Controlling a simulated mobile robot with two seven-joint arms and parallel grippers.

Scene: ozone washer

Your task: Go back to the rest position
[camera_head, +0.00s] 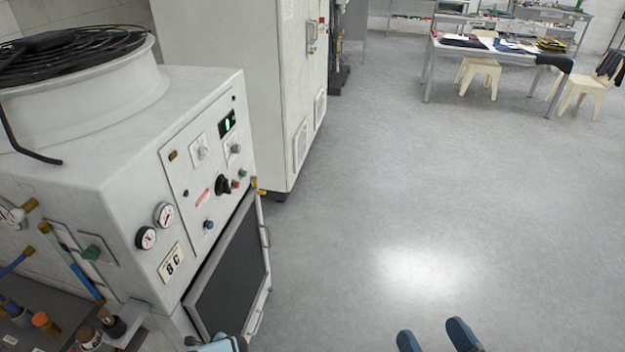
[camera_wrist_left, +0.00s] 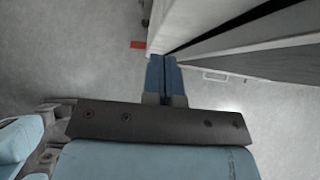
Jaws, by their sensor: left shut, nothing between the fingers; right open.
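My right gripper (camera_head: 436,338) shows at the bottom edge of the head view, its two blue fingers apart and empty over the grey floor. My left arm shows only as a light blue piece at the bottom edge of the head view, in front of the washer's lower front. In the left wrist view my left gripper (camera_wrist_left: 166,75) has its two blue fingers together with nothing between them. Its tips are close to the edge of a pale panel in that view; I cannot tell whether they touch.
The white washer (camera_head: 130,200), with gauges, knobs and a dark front panel (camera_head: 228,285), stands close on the left. A tall white cabinet (camera_head: 245,80) stands behind it. A table (camera_head: 510,50) with stools (camera_head: 480,72) is far right. The floor (camera_head: 420,190) between is clear.

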